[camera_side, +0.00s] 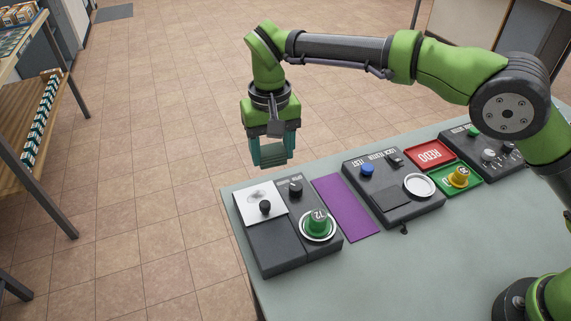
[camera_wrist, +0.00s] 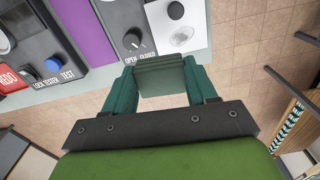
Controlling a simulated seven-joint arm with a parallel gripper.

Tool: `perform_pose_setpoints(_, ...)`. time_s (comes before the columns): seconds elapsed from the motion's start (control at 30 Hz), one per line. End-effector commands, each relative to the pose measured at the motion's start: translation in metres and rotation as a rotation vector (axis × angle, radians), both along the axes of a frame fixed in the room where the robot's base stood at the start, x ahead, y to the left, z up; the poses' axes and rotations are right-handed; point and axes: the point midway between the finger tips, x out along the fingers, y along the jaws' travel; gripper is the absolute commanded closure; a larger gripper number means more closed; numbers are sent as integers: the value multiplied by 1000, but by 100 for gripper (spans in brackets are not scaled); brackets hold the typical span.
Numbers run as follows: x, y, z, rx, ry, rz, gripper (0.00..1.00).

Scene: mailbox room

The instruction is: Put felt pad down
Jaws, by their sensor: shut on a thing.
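My gripper (camera_side: 270,152) is shut on a flat grey-green block, which I take to be the felt pad (camera_wrist: 161,76). In the wrist view the pad spans the gap between the two teal fingers. In the side view it is hard to tell apart from the fingers. The gripper hangs above the far left end of the table, pointing down, with the pad clear of the surface. The wrist view shows the pad by the table edge, near the open/closed knob (camera_wrist: 133,40) and the white plate (camera_wrist: 176,22) with a black knob.
Below is a dark panel (camera_side: 277,248) with a green piece (camera_side: 318,222) on a round white-rimmed spot. A bare purple strip (camera_side: 345,208) lies to its right. Further right are the lock tester (camera_side: 392,197), a red REDO tray (camera_side: 430,155) and a green tray with a yellow piece (camera_side: 459,177).

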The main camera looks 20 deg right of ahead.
Motion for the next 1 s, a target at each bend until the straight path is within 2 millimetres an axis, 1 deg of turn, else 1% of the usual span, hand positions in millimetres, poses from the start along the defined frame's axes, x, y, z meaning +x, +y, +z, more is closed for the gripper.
perform_pose_setpoints(0.3,1,-1,0,1,-1,-2,68)
perform_pose_setpoints(0.37,3,-3,6,6,-9,-7,68)
perform_pose_setpoints(0.43,5,-9,19,18,-22,-18,68)
perform_pose_setpoints(0.53,-3,-31,28,19,-7,-40,68)
perform_pose_setpoints(0.67,-19,-63,28,13,7,-46,68)
perform_pose_setpoints(0.8,-42,-97,17,8,14,-37,68)
perform_pose_setpoints(0.87,-54,-111,11,7,16,-31,68)
perform_pose_setpoints(1.0,-86,-142,-8,4,22,-13,68)
